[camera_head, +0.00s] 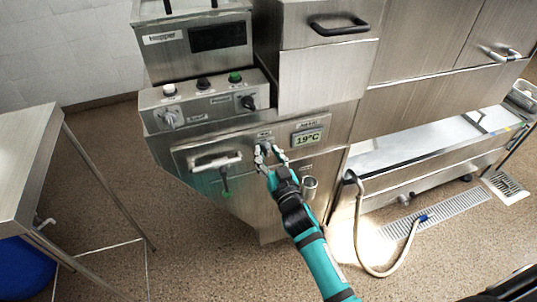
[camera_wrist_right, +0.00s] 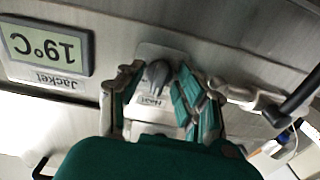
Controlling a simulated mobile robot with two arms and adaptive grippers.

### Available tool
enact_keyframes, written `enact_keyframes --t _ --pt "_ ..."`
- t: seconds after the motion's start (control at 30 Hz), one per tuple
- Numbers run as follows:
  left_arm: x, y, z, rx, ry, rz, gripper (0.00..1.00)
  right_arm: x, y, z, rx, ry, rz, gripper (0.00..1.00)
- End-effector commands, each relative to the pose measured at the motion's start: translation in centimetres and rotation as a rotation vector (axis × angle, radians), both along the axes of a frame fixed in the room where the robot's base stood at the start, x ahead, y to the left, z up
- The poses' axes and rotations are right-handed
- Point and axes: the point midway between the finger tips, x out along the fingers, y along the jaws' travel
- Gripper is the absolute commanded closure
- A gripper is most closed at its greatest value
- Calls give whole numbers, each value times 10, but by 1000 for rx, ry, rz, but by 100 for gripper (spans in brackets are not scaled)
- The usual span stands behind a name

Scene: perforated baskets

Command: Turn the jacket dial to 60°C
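The small grey jacket dial (camera_wrist_right: 157,75) sits on a plate labelled "Heat" on the steel front panel. In the head view the dial (camera_head: 265,145) is partly covered by my fingers. My right gripper (camera_head: 270,156) is open at the panel. In the right wrist view its fingers (camera_wrist_right: 157,92) stand on either side of the dial, with gaps visible; I cannot tell whether the tips touch the panel. My left gripper is not in view.
A white bar handle (camera_head: 216,161) with a green-ended lever (camera_head: 226,184) is left of the dial. A control box (camera_head: 205,103) with knobs and buttons juts out above. A metal pipe end (camera_head: 309,187) is below right. A steel table (camera_head: 28,160) stands left.

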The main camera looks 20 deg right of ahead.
Motion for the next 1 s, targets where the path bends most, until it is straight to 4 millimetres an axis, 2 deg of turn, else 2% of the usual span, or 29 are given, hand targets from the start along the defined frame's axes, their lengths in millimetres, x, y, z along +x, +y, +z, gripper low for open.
enact_keyframes --t 0.13,0.4,0.97,1.0 --pt "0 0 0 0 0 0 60 0 0 0 0 0 0 67" --pt "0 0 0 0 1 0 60 0 0 0 1 -1 0 100" --pt "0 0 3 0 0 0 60 0 0 1 -47 -3 0 100" --pt "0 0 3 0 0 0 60 0 0 1 -47 -3 0 86"
